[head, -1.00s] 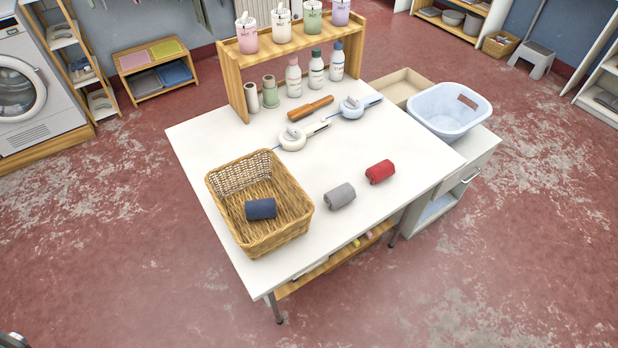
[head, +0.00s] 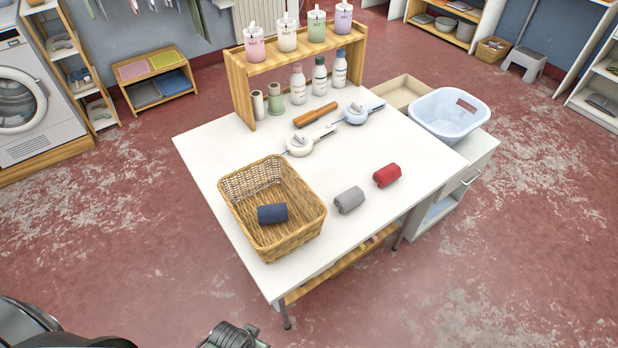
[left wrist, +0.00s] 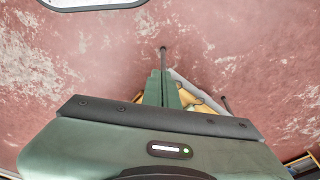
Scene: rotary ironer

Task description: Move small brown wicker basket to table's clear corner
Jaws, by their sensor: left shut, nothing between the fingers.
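The brown wicker basket (head: 296,232) stands upright on the left front part of the white table (head: 400,160). A navy rolled cloth (head: 272,213) lies inside it. Dark parts of my arm show at the bottom left of the head view. My right gripper is not visible.
A grey roll (head: 349,200) and a red roll (head: 387,175) lie right of the basket. Two irons, the white one (head: 300,146) nearer, and a wooden rack (head: 240,85) with bottles occupy the back. A blue tub (head: 440,120) stands on a cabinet at right.

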